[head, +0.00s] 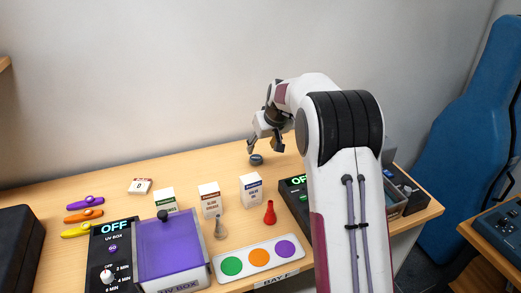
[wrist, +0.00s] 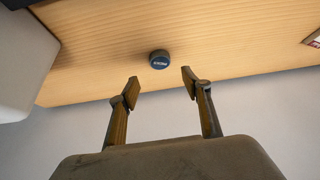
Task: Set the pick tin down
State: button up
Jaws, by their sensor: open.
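The pick tin (head: 256,159) is a small dark round tin. It rests on the bare wooden table near the back, and the wrist view shows it with a pale label (wrist: 159,60). My gripper (head: 265,149) is close above and behind the tin in the head view. In the wrist view my gripper (wrist: 160,79) has its two fingers spread wide with nothing between them, and the tin lies just beyond the fingertips. The tin appears apart from both fingers.
A purple-lidded UV box (head: 172,245), several small cartons (head: 209,199), a red cone-shaped piece (head: 270,213) and a tray with coloured circles (head: 231,266) stand toward the front. A small white counter (head: 140,186) lies left. The table around the tin is clear.

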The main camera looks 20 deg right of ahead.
jog(key=v, duration=0.3)
jog(key=shift+r, duration=0.1)
dwell(0.8)
jog(key=s+a+r, duration=0.5)
jog(key=s+r, duration=0.1)
jog(key=s, duration=0.5)
jog(key=s+a+r, duration=0.4)
jog(key=s+r, duration=0.2)
jog(key=s, duration=0.6)
jog(key=s+a+f, duration=0.2)
jog(key=s, duration=0.9)
jog(key=s+a+f, duration=0.2)
jog(key=s, duration=1)
jog(key=shift+s+f+m, duration=0.25)
jog(key=shift+f+m, duration=0.05)
jog(key=shift+f, duration=0.1)
